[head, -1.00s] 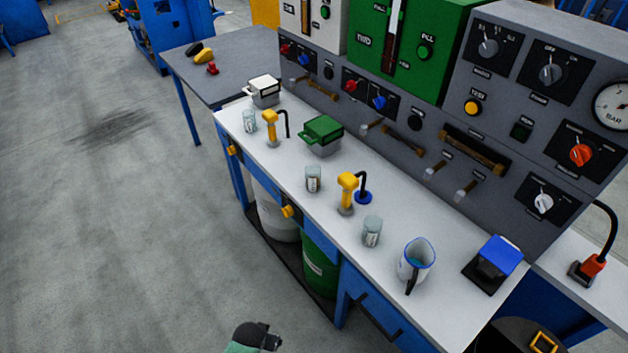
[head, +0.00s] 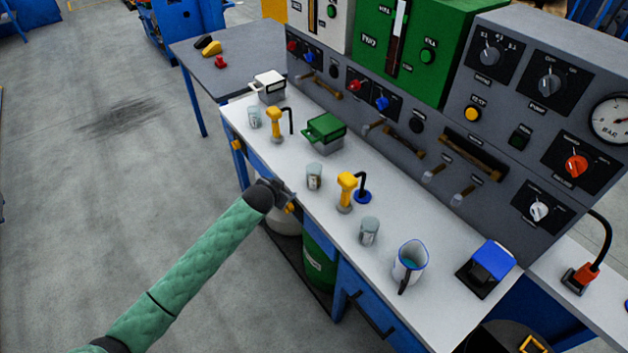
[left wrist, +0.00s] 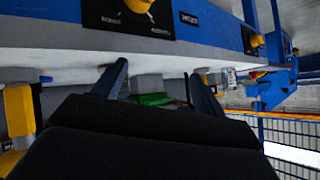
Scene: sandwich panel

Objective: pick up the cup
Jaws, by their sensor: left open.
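Several clear cups stand upright on the white bench top: one at the far left (head: 254,117), one in the middle (head: 314,177) and one further right (head: 369,232). A white jug with a blue rim (head: 410,264) stands right of them. The frames do not show which cup is meant. My left gripper (head: 287,196) is at the bench's front edge, left of and just below the middle cup in the picture, apart from it. In the left wrist view my left gripper (left wrist: 156,70) has its fingers spread with nothing held. My right gripper is out of view.
Two yellow-handled fixtures (head: 275,125) (head: 346,190) stand among the cups. A green-lidded box (head: 324,131) sits behind the middle cup and a blue-topped device (head: 490,262) at the right. The control panel (head: 430,120) walls off the back. Open floor lies left.

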